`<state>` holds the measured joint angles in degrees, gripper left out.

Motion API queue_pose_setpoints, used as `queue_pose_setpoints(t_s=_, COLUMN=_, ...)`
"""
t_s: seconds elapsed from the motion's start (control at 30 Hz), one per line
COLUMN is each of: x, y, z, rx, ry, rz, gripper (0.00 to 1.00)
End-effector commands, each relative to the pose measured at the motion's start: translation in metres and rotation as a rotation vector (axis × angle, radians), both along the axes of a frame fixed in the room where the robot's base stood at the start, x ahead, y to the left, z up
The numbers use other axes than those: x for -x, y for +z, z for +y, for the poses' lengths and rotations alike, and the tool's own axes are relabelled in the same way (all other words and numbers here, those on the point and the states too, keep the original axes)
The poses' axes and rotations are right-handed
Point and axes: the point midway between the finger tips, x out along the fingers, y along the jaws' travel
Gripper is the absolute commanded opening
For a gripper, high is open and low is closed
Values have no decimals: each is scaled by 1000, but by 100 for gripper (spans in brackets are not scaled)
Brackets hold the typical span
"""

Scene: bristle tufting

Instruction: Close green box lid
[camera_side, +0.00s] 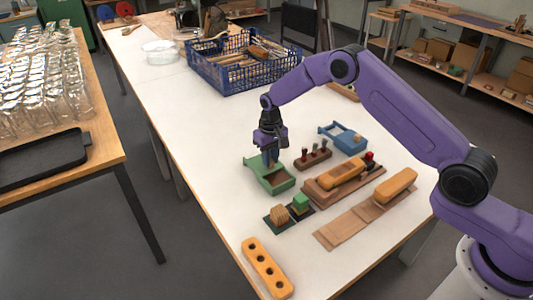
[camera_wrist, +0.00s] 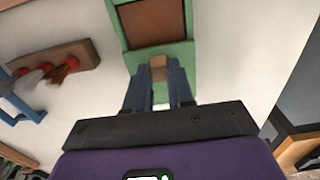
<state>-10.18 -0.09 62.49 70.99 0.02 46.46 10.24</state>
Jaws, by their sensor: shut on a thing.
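The green box (camera_side: 279,182) stands on the white table left of the middle in the side view, its brown inside open to view. In the wrist view the green box (camera_wrist: 190,52) is at the top centre, with the brown opening in its frame. My gripper (camera_side: 270,161) points down at the box's far end, where the green lid part (camera_side: 250,164) sticks out. In the wrist view my gripper's two blue-grey fingers (camera_wrist: 158,76) are shut on a small tan knob (camera_wrist: 158,62) on the lid. The fingers hide part of the lid.
A wooden tray (camera_side: 320,192) with an orange-tan block lies nearer. Two small blocks on dark pads (camera_side: 279,214) sit in front. A blue crate (camera_side: 232,77) stands behind.

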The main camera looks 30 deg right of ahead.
Motion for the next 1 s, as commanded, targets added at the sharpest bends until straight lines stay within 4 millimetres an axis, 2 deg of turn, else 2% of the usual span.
queue_pose_setpoints(t_s=0.5, x=56, y=0, z=1, rx=1, ry=1, rz=3, gripper=0)
queue_pose_setpoints(t_s=0.97, x=65, y=-1, z=1, rx=2, ry=2, rz=10, gripper=0)
queue_pose_setpoints(t_s=1.0, x=66, y=-1, z=1, rx=2, ry=2, rz=12, gripper=32)
